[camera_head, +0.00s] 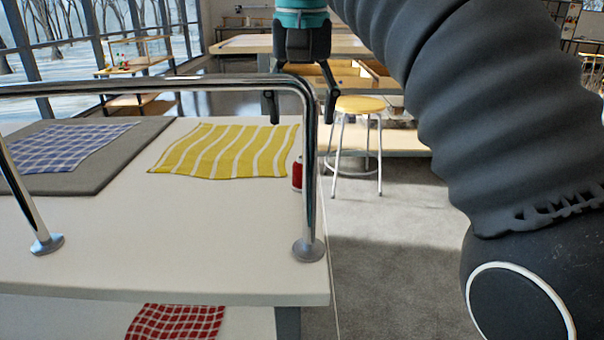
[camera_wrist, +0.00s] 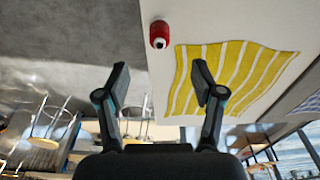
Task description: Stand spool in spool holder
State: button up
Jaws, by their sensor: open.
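A small red spool (camera_wrist: 160,30) with a dark centre and a pale end stands near the edge of the white tabletop in the wrist view. In the head view the red spool (camera_head: 297,176) is mostly hidden behind the chrome rail. My gripper (camera_head: 301,103) points down, open and empty, above the table's right edge. In the wrist view the fingers of my gripper (camera_wrist: 162,80) are spread wide, with the spool ahead of them and apart from them. I cannot make out a spool holder in either view.
A chrome rail (camera_head: 180,84) stands at the near side of the white table (camera_head: 150,240). A yellow striped cloth (camera_head: 225,150) lies beside the spool. A grey mat (camera_head: 30,178) carries a blue checked cloth (camera_head: 65,147). A red checked cloth (camera_head: 175,322) lies below. A stool (camera_head: 360,105) stands behind.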

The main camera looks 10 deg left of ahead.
aim_at(296, 186)
jog(key=f, duration=0.3)
jog(key=w+f, duration=0.1)
jog(key=f, duration=0.7)
jog(key=shift+w+a+f, duration=0.1)
jog(key=shift+w+a, duration=0.05)
jog(key=shift+w, duration=0.1)
jog(key=c, duration=1.2)
